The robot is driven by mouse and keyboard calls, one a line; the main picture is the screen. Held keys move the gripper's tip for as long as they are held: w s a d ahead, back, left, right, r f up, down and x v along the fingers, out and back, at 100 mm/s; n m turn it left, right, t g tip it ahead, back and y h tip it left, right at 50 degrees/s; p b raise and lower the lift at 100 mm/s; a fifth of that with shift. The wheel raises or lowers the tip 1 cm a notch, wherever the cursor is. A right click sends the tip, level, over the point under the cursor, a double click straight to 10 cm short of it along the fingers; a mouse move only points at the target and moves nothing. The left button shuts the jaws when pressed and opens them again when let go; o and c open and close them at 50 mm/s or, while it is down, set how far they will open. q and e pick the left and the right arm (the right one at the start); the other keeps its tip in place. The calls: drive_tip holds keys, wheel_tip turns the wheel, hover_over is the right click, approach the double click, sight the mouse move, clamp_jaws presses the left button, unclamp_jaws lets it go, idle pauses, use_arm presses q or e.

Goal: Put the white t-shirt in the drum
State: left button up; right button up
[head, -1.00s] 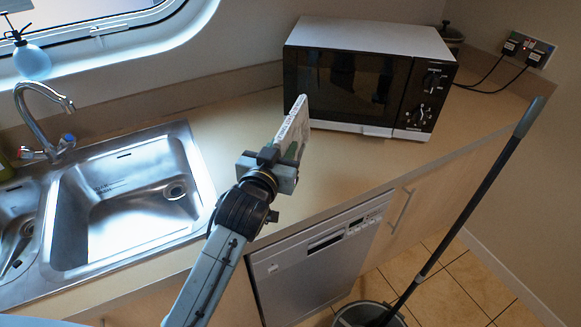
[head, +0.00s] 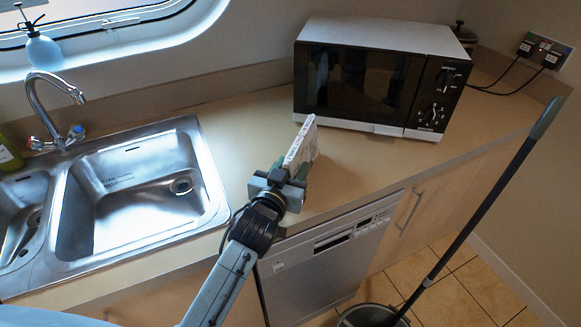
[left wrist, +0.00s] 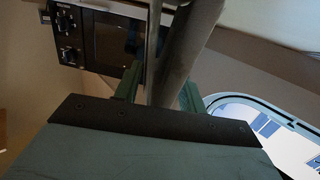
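I see no t-shirt and no drum in these views. My left gripper (head: 292,172) is over the counter, in front of the microwave, with its fingers on a flat whitish thing (head: 301,146) that stands up from it. This thing has a pale edge with small dark marks; I cannot tell what it is. In the left wrist view the green fingers (left wrist: 160,95) stand on either side of this thing (left wrist: 185,45), which looks grey-brown there in shadow. My right gripper is not in view.
A microwave (head: 380,75) stands on the counter (head: 350,170) behind the gripper. A steel sink (head: 140,195) with a tap is at left. A dishwasher (head: 325,260) is below the counter. A mop (head: 480,215) stands in a bucket (head: 372,315) at right.

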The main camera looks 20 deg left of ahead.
use_arm(q)
drive_tip(key=shift+o, duration=0.9)
